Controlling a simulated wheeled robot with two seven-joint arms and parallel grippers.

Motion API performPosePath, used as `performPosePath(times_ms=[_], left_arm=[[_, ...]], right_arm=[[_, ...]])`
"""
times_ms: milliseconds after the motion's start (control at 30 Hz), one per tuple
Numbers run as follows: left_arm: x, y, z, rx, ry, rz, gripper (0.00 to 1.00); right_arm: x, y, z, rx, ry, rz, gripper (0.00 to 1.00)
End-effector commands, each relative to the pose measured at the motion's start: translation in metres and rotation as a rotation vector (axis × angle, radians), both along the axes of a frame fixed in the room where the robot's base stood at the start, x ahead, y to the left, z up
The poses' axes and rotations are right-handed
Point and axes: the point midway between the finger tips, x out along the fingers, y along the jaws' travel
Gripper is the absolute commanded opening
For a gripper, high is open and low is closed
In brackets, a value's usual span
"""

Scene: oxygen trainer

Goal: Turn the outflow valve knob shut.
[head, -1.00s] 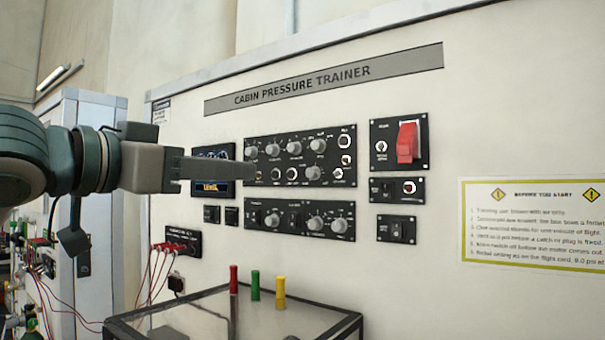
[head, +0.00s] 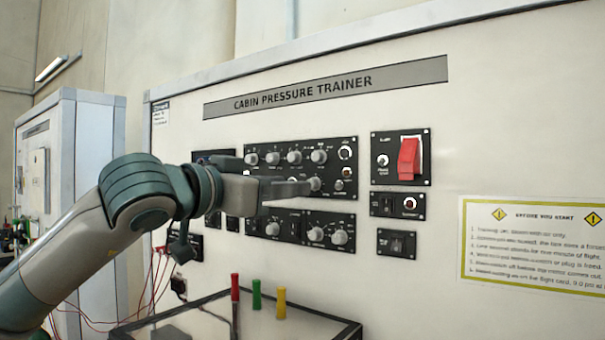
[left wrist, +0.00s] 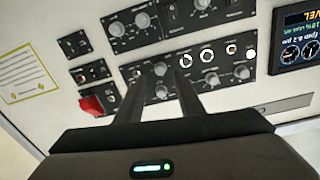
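My left gripper (head: 302,187) reaches in from the left, close to the upper black knob panel (head: 350,146). In the left wrist view my left gripper (left wrist: 160,77) has its two fingers apart with nothing held. A grey knob (left wrist: 160,69) of the upper panel's lower row shows in the gap between the fingertips. That knob (head: 315,184) also shows just beyond the fingertips in the head view; I cannot tell whether they touch it. The labels are too small to read, so I cannot confirm which knob is the outflow valve. My right gripper is not in view.
A red guarded switch (head: 408,158) is to the right of the panel. The lower knob panel (head: 350,222) is just beneath. A display (left wrist: 297,40) is partly hidden by my arm in the head view. A table (head: 335,322) with red, green and yellow pegs stands below.

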Motion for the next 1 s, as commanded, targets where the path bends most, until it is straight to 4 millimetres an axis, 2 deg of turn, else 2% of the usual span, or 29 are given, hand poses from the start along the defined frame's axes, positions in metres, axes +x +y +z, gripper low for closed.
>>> performPosePath(times_ms=[33,300,767,900,933,1000], left_arm=[[0.008,-0.006,0.003,-0.002,0.004,-0.001,0.34],[0.035,-0.026,0.002,-0.001,0.002,0.001,0.34],[0.042,-0.032,0.000,-0.001,0.001,0.001,0.34],[0.042,-0.032,0.000,-0.001,0.001,0.001,0.03],[0.042,-0.032,0.000,-0.001,0.001,0.001,0.00],[0.042,-0.032,0.000,-0.001,0.001,0.001,0.00]], right_arm=[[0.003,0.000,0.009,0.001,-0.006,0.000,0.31],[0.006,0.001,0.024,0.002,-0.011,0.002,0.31],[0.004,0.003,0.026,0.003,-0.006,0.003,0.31],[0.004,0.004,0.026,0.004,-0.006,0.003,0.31],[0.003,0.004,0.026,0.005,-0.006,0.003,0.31],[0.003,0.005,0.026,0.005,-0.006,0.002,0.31]])
